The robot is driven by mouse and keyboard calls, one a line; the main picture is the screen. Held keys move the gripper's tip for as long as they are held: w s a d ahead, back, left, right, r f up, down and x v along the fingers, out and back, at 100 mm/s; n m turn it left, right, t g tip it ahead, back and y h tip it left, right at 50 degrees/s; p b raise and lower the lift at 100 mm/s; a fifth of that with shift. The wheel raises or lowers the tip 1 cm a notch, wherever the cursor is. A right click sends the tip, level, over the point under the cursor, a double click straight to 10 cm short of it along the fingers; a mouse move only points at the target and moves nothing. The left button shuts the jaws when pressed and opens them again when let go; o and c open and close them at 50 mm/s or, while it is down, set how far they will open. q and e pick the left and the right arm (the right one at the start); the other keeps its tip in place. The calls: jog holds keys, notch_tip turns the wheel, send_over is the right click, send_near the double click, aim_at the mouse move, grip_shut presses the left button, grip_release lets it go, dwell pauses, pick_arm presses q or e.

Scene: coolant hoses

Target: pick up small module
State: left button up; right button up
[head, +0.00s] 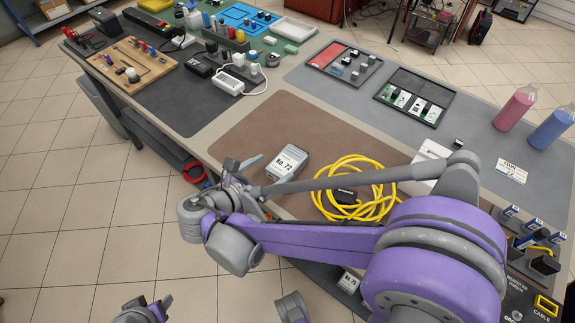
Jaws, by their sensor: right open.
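A small grey module (287,163) with a white label reading "No. 73" lies on the brown mat (330,135). My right gripper (241,165) is just left of this module, over the left front edge of the bench. Its fingers are apart with nothing between them, and it does not appear to touch the module. Another labelled grey module (348,282) shows lower down, partly hidden by my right arm. Part of my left gripper (150,303) shows at the bottom edge, away from the bench; its jaws are unclear.
A coiled yellow hose (357,188) lies right of the module, partly behind my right arm. Pink (515,108) and blue (552,128) bottles stand at the right. Trays of parts (415,95) sit farther back. The mat behind the module is clear.

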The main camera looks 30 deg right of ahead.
aim_at(288, 161)
jog(key=x, duration=0.3)
jog(key=b+x, duration=0.1)
jog(key=x, duration=0.3)
jog(key=shift+s+d+f, duration=0.1)
jog(key=shift+d+f, duration=0.15)
jog(key=shift+f, duration=0.1)
jog(key=shift+c, duration=0.2)
grip_shut()
